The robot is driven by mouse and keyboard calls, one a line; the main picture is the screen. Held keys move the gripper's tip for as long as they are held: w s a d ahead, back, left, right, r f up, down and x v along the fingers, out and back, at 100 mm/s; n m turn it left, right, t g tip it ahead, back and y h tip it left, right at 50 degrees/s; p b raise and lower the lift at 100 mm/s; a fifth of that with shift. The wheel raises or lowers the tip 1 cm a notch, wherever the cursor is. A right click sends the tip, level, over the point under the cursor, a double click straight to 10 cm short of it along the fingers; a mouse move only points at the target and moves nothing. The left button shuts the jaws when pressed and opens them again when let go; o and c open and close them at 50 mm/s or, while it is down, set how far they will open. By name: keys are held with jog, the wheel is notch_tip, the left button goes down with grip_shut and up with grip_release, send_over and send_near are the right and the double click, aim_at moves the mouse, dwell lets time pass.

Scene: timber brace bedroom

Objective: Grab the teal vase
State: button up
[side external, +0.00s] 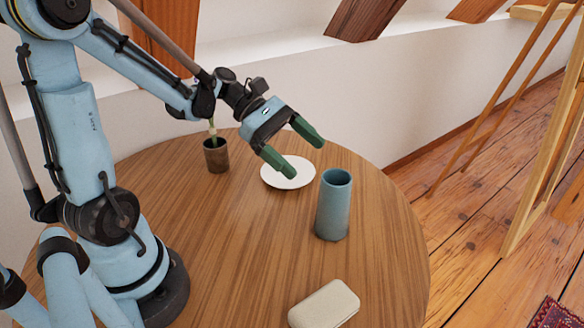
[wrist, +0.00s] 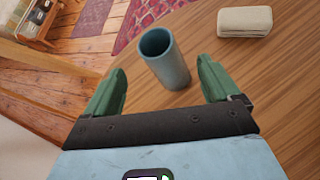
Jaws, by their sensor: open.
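The teal vase (side external: 333,208) stands upright on the round wooden table, right of the middle in the side view. It is a tall open cylinder. In the wrist view the vase (wrist: 166,62) shows beyond the fingertips, between the two green fingers and nearer the upper middle. My gripper (side external: 306,153) is open and empty. It is above the table, up and to the left of the vase in the side view, over the white plate. It also shows in the wrist view (wrist: 160,78), with a finger on each side. The fingers appear apart from the vase.
A white plate (side external: 288,173) lies behind the vase. A small dark pot (side external: 216,157) with a plant stands at the back left. A cream case (side external: 325,305) lies near the front edge of the table (side external: 200,235). A wooden easel-like frame (side external: 540,150) stands on the floor at right.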

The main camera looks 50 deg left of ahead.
jog(key=a+n+h, duration=0.1)
jog(key=n, duration=0.1)
send_near(348, 187)
jog(key=shift+h, duration=0.4)
jog(key=w+d+f, duration=0.2)
jog(key=shift+w+d+f, duration=0.1)
jog(key=shift+d+f, duration=0.2)
jog(key=shift+t, duration=0.3)
jog(key=x, duration=0.5)
jog(key=shift+f, duration=0.4)
grip_shut()
